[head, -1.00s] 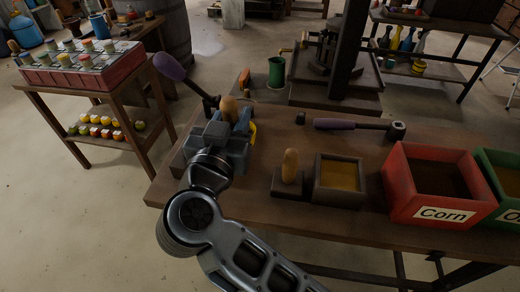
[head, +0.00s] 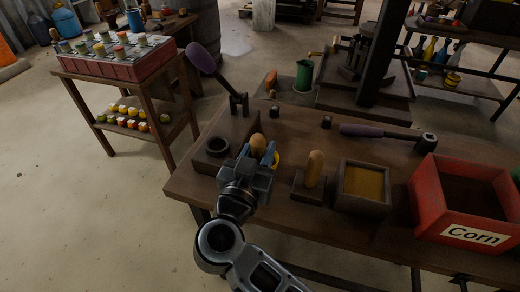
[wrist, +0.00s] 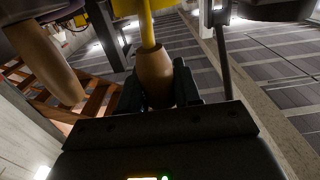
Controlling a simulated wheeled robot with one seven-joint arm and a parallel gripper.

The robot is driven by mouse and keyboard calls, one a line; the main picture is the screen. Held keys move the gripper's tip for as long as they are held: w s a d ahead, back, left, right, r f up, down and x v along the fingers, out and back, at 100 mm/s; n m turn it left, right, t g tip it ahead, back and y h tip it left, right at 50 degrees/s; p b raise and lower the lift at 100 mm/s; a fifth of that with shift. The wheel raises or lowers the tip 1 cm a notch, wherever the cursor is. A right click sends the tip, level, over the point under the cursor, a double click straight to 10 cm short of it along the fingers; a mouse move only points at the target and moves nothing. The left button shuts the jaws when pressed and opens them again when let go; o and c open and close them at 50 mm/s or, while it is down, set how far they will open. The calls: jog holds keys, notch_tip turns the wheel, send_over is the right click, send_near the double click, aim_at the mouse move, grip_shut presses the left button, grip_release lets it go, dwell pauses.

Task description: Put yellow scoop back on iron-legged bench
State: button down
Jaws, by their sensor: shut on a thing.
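The yellow scoop is in my gripper (head: 264,160). The jaws are shut on its wooden handle (head: 258,143), and a bit of yellow (head: 276,160) shows beside them. In the wrist view the handle (wrist: 154,75) stands between the jaws, with the yellow part of the scoop (wrist: 147,28) beyond it and cut off by the top edge. The bench (head: 322,146) is a dark wooden top on dark legs. My gripper appears over its left part; I cannot tell whether the scoop touches the top.
A wooden-handled piece (head: 314,170), a grain tray (head: 363,186) and the red Corn bin (head: 470,225) stand to the right. A purple-handled tool (head: 372,131) lies farther back.

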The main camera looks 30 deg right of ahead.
jog(key=shift+f, duration=0.1)
jog(key=c, duration=0.8)
grip_release()
jog(key=v, duration=1.2)
jog(key=shift+d, duration=0.1)
